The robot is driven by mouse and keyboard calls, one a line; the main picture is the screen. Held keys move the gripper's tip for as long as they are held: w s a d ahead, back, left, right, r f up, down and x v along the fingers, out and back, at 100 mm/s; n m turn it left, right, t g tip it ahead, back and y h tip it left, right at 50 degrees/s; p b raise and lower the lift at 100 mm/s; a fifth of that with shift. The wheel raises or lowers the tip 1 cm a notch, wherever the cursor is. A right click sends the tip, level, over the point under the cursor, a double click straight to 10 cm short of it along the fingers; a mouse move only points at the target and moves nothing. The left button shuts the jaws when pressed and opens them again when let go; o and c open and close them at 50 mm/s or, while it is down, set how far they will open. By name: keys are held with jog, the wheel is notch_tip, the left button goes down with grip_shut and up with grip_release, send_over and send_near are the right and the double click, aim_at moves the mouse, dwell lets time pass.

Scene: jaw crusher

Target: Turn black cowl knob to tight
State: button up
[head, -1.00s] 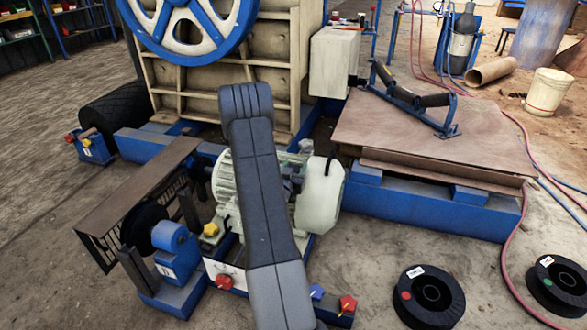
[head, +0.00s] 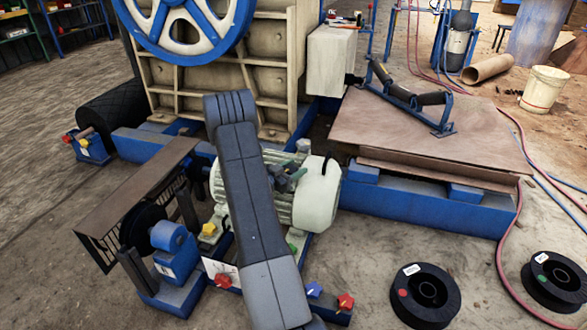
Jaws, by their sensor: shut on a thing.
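The motor (head: 285,210) is pale green and lies on blue rails in the middle of the head view. Its whitish cowl (head: 318,198) forms the right end. My gripper (head: 298,174) shows only as small dark parts just right of my grey arm link, at the motor's top beside the cowl. It is shut, but the arm and its small size hide the jaws' detail. A thin black curved part (head: 325,163) shows at the cowl's top. I cannot tell the knob's angle.
Yellow (head: 209,229), red (head: 223,281) and blue (head: 314,290) knobs and a red star knob (head: 345,301) sit low around the motor base. A guard (head: 135,190) stands left. Spools (head: 425,295) lie on the floor at right. A brown-topped platform (head: 420,130) stands behind.

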dwell(0.3)
jog(key=o, duration=1)
jog(key=p+v, duration=0.4)
jog(key=v, duration=0.9)
jog(key=shift+s+a, duration=0.25)
jog(key=shift+a, duration=0.05)
jog(key=b+x, duration=0.4)
jog(key=x, duration=0.9)
jog(key=shift+w+d, duration=0.3)
